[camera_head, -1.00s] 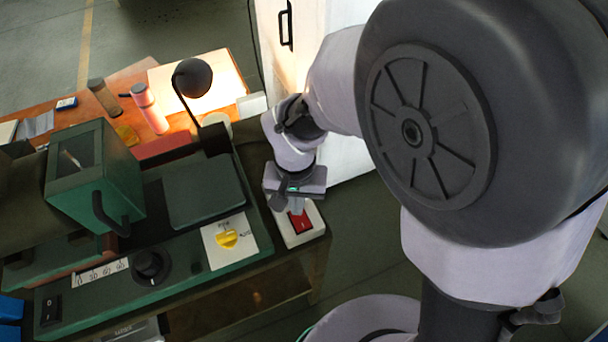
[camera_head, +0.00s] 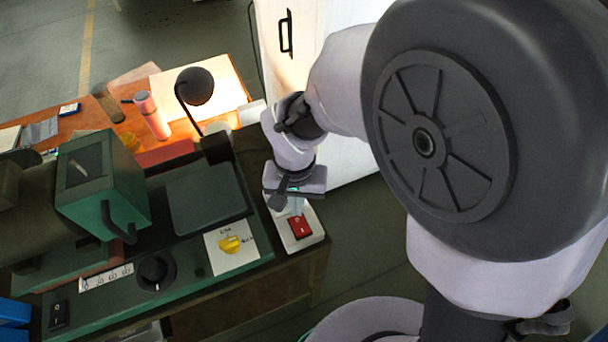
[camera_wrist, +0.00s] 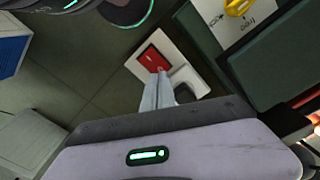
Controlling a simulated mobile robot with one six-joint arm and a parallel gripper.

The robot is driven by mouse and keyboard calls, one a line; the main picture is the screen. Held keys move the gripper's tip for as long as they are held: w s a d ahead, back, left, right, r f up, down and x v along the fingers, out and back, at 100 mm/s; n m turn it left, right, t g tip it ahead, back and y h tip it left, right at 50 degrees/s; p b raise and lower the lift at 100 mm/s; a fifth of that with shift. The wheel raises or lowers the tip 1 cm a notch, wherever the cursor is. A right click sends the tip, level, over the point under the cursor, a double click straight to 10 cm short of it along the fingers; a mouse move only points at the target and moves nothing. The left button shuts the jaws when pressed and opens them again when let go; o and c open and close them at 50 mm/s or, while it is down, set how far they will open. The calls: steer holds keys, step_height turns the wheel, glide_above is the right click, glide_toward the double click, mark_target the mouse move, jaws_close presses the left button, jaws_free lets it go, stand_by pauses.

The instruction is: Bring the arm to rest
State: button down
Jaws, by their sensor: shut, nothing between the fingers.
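My gripper (camera_head: 297,208) hangs pointing down at the right end of the bench, just above a white switch box (camera_head: 291,239) with a red rocker switch (camera_head: 300,228). Its fingers are together with nothing between them. In the wrist view the pale fingers (camera_wrist: 160,82) overlap the lower edge of the red switch (camera_wrist: 154,60) on its white box (camera_wrist: 184,61). There looks to be a small gap, but I cannot tell for certain that they are apart. My arm is bent, reaching from the right.
A green machine bed with a yellow knob (camera_head: 229,244), a black dial (camera_head: 155,271) and a green box-shaped head (camera_head: 95,178) lies left. A black lamp (camera_head: 194,86) stands behind. A white cabinet (camera_head: 345,150) stands close behind my gripper. Floor is open at right.

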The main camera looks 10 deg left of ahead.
step_height(320, 180, up, 3)
steer(key=shift+r+p, duration=0.1)
steer(key=shift+p, duration=0.8)
steer(key=s+d+r+m+t+y+b, duration=0.1)
steer(key=s+d+m+t+b, duration=0.1)
steer(key=d+b, duration=0.5)
steer(key=s+d+r+m+t+y+b, duration=0.1)
steer(key=s+d+r+m+t+b, duration=0.1)
steer(key=s+d+b, duration=0.3)
steer(key=d+t+b, duration=0.1)
steer(key=d+b, duration=0.1)
steer(key=d, duration=0.2)
steer(key=shift+m+t, duration=0.3)
steer(key=shift+t, duration=0.1)
steer(key=shift+d, duration=0.1)
